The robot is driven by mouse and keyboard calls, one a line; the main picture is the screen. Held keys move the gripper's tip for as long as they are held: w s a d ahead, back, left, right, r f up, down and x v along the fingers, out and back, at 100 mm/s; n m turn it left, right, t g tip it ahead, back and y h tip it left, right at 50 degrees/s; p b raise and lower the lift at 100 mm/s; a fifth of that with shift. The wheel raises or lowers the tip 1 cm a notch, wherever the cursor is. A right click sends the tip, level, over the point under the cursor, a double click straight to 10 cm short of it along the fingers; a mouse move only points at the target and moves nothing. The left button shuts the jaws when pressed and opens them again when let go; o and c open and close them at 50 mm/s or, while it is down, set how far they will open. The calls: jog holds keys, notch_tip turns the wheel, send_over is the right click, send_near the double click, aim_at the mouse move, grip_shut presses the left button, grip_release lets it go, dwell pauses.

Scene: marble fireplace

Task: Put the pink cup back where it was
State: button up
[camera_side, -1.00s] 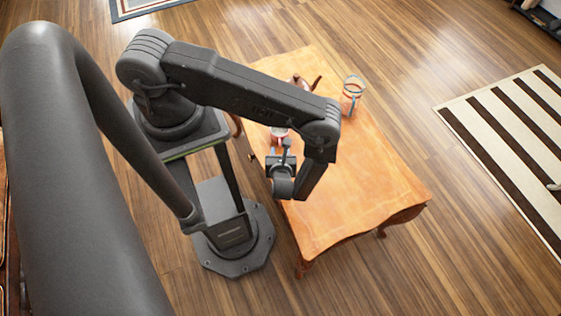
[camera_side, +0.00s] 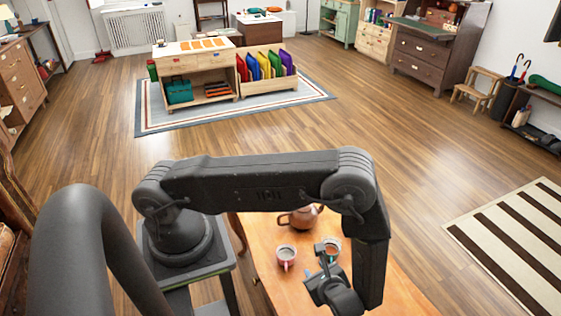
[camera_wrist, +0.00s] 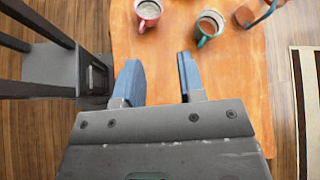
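The pink cup (camera_side: 287,257) stands upright on the orange wooden table (camera_side: 284,294), left of my gripper (camera_side: 324,258) in the side view. In the wrist view the pink cup (camera_wrist: 148,11) is at the top edge, partly cut off, beyond the left finger. My gripper (camera_wrist: 159,70) is open, its two blue fingers apart, with only bare tabletop between them. A teal cup (camera_wrist: 208,25) with dark contents stands to the right of the pink cup. It also shows in the side view (camera_side: 332,244), partly hidden by my gripper.
A brown teapot (camera_side: 300,217) stands behind the cups. The near tabletop is clear. A striped rug (camera_side: 510,245) lies on the floor to the right.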

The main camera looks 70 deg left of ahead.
notch_tip(320, 180, up, 23)
jog(key=w+a+n+g+h, duration=0.1)
jog(key=n+g+h, duration=0.1)
jog(key=n+h, duration=0.55)
jog(key=s+a+r+n+t+h, duration=0.1)
jog(key=s+r+n+t+h, duration=0.1)
jog(key=r, duration=0.6)
jog(key=s+a+r+n+t+h, duration=0.1)
jog(key=s+r+n+t+h, duration=0.1)
jog(key=s+r+n+t, duration=0.2)
jog(key=s+r+n, duration=0.2)
jog(key=s+r, duration=0.2)
jog(key=r, duration=0.1)
jog(key=shift+s, duration=0.15)
